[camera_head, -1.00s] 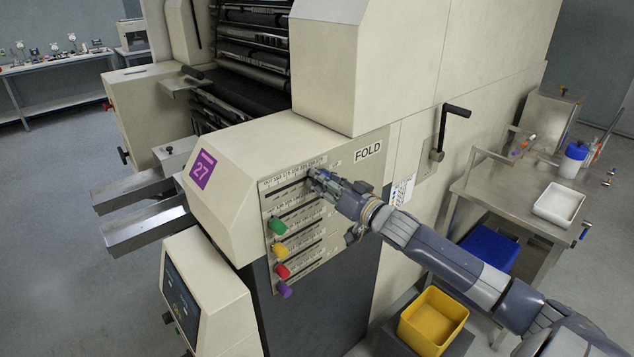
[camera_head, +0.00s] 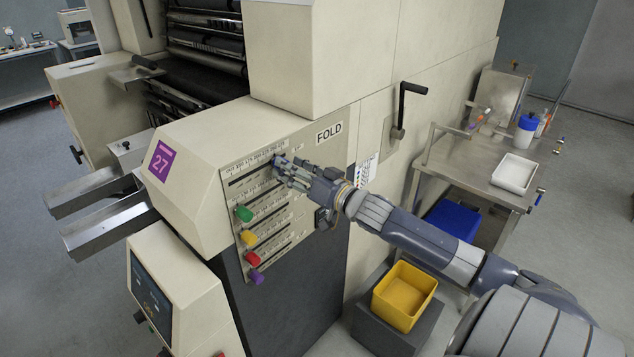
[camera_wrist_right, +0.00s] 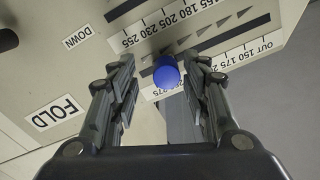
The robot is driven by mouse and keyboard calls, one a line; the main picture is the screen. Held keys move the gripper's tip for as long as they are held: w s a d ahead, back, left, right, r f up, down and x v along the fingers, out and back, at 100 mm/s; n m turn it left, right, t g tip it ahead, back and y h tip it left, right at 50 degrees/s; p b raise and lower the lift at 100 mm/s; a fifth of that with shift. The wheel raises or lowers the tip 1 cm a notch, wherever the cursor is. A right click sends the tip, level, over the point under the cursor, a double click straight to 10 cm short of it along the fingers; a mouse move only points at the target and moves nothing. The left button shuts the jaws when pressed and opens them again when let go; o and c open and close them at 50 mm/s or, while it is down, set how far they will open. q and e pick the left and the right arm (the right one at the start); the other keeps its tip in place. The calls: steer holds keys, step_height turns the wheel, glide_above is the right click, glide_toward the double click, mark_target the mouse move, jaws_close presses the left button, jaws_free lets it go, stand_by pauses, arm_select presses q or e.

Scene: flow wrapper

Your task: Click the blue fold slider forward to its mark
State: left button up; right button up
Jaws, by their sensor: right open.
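The blue fold slider knob (camera_wrist_right: 166,72) shows in the right wrist view between the fingertips of my right gripper (camera_wrist_right: 164,68). The fingers stand open on either side of it, with a gap on each side. The knob is by the 275 end of a printed scale. In the head view my right gripper (camera_head: 283,167) is at the right end of the top slot of the fold panel (camera_head: 283,213) and largely hides the knob. My left gripper is not in view.
Green (camera_head: 243,214), yellow (camera_head: 249,238), red (camera_head: 252,258) and purple (camera_head: 257,277) knobs sit on the slots below. A black crank handle (camera_head: 404,108) sticks out to the right. A yellow bin (camera_head: 404,296) stands below my right arm.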

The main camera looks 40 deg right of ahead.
steer(key=s, duration=0.9)
steer(key=shift+s+d, duration=0.25)
steer(key=shift+d, duration=0.2)
steer(key=shift+f, duration=0.1)
